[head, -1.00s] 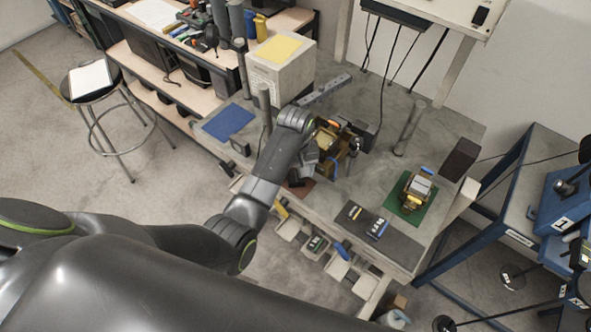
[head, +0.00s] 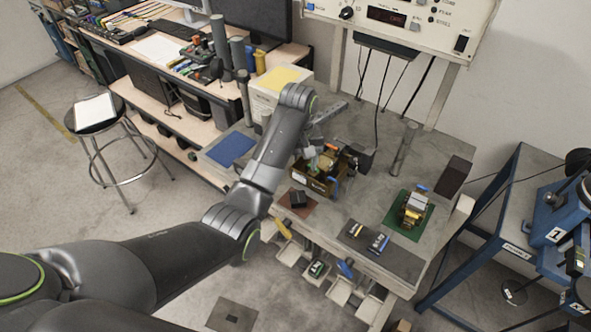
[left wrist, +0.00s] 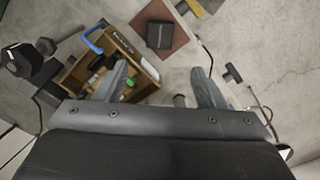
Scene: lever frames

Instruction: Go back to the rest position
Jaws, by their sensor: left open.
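My left arm reaches in from the left in the head view and bends down over the grey workbench (head: 345,215). My left gripper (left wrist: 162,86) is open in the left wrist view, with bare floor or bench surface showing between its two fingers and nothing held. A wooden box (head: 313,185) with tools and small parts stands under and beside the gripper; it also shows in the left wrist view (left wrist: 82,75), partly behind the left finger. In the head view the fingertips are hard to make out against the box. My right gripper is not in view.
A black block (head: 298,199) lies on a brown mat (head: 310,209). A fixture (head: 414,208) sits on a green mat (head: 398,226) at right. Grey posts (head: 404,148) and a white box (head: 262,100) stand on the bench. A stool (head: 97,116) stands at left.

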